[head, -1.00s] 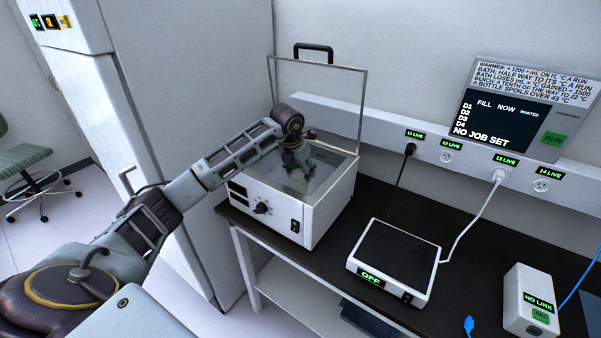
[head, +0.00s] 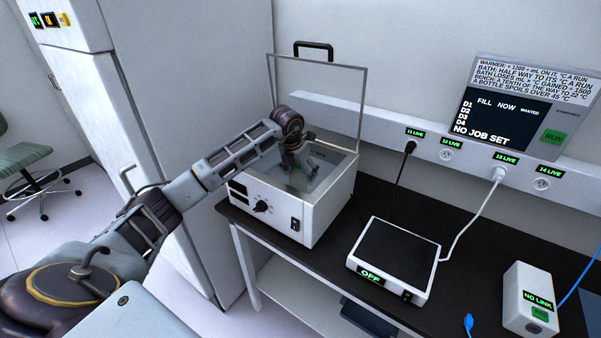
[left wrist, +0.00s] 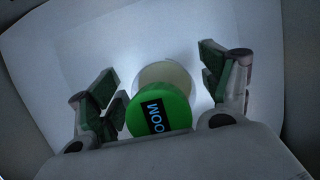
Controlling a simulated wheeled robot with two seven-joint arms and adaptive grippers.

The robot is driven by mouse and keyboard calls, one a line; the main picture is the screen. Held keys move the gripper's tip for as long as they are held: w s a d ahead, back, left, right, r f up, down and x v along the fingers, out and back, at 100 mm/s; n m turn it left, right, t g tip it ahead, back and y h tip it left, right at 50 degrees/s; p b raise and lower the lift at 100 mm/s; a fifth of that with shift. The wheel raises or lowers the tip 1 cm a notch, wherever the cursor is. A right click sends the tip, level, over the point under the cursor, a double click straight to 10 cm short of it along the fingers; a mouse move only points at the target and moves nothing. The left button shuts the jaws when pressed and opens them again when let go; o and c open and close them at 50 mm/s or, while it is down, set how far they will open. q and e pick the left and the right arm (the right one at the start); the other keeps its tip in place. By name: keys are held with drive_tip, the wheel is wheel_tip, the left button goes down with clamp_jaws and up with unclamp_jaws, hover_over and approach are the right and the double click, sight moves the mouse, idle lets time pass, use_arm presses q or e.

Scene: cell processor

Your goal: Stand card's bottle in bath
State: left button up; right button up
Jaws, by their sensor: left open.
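The bath (head: 318,222) is a white box on the bench with its clear lid (head: 318,92) raised and a pale basin inside. My left gripper (head: 303,172) reaches down into the open basin. In the left wrist view, a bottle (left wrist: 166,78) with a green cap (left wrist: 158,112) is between the open fingers of my left gripper (left wrist: 160,88). The fingers stand apart from the bottle on both sides. The bottle's lower part is hidden. My right gripper is out of view.
A warmer plate (head: 398,252) marked OFF stands on the dark bench (head: 372,200). A white NO LINK box (head: 531,298) is at the right. A wall screen (head: 497,115) reads NO JOB SET. The raised lid stands behind my left gripper.

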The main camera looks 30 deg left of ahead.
sight(294, 174)
use_arm(q)
drive_tip(key=shift+r, duration=0.1)
drive_tip(key=shift+r, duration=0.15)
drive_tip(key=b+v, duration=0.1)
drive_tip(key=v, duration=0.9)
drive_tip(key=shift+s+r, duration=0.1)
drive_tip(key=shift+r, duration=0.2)
drive_tip(key=shift+s+r, duration=0.2)
drive_tip(key=shift+r, duration=0.35)
idle(0.7)
